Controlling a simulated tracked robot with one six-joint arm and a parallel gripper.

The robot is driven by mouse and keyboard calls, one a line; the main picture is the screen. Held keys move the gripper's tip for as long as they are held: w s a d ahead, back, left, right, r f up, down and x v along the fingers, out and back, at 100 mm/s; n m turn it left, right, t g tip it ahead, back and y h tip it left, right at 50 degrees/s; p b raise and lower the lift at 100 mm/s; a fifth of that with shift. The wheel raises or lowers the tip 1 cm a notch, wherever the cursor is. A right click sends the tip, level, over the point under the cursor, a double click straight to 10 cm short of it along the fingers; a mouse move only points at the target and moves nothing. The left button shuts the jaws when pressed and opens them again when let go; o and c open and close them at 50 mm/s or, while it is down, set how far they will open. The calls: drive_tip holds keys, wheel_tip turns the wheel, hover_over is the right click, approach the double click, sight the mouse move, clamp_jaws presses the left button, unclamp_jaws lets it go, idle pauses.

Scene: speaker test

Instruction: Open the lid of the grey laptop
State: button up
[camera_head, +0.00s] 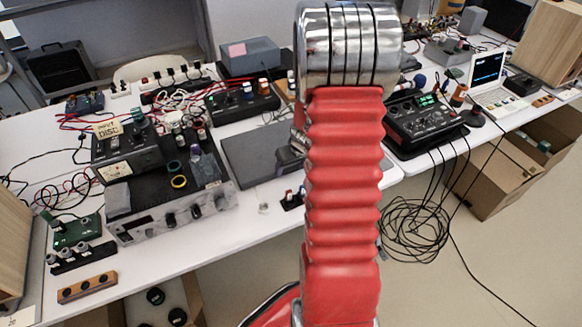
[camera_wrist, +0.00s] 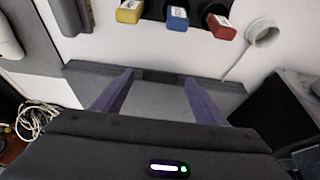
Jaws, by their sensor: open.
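The grey laptop (camera_head: 245,155) lies flat and shut on the white table in the head view, left of my red arm, which hides its right part. In the wrist view a grey slab that looks like the laptop (camera_wrist: 78,69) runs across the picture, with a darker strip along its far edge. My gripper (camera_wrist: 160,76) shows there as two purple fingers, spread apart with nothing between them, over or close to the slab. I cannot tell whether they touch it.
Yellow, blue and red plugs (camera_wrist: 178,18) and a white ring-shaped piece (camera_wrist: 262,35) lie beyond the slab. An open white laptop (camera_head: 490,72) stands farther back.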

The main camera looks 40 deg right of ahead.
idle(0.3)
drive_tip(key=c, duration=1.5)
